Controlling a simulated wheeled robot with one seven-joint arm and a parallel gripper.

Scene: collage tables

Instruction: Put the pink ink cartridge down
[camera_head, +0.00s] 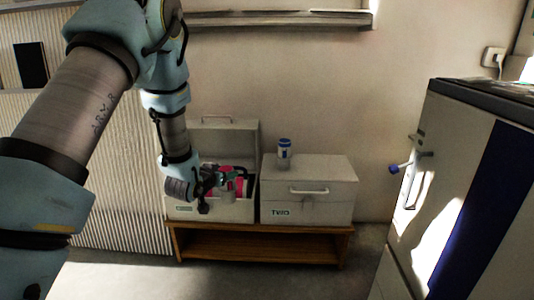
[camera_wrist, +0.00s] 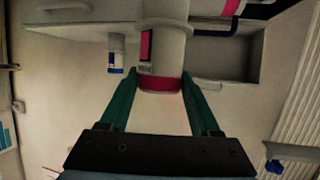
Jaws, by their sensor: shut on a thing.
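The pink ink cartridge (camera_wrist: 160,84) is a pale cylinder with a pink band and a pink strip on its side. My gripper (camera_wrist: 158,78) has its two green fingers closed around it, one on each side of the pink band. In the head view the cartridge (camera_head: 241,187) shows pink and white beside my gripper (camera_head: 229,177), in front of the open pale box (camera_head: 237,210). The box's lid stands raised at the back. I cannot tell whether the cartridge is above the box or partly inside it. My wrist hides part of the box's opening.
A closed pale box (camera_head: 310,183) with a front handle stands right of the open one, and a blue-lidded jar (camera_head: 284,155) stands on its top. Both boxes rest on a low wooden bench (camera_head: 262,230). A large cabinet (camera_head: 455,190) stands at the right. The floor in front is clear.

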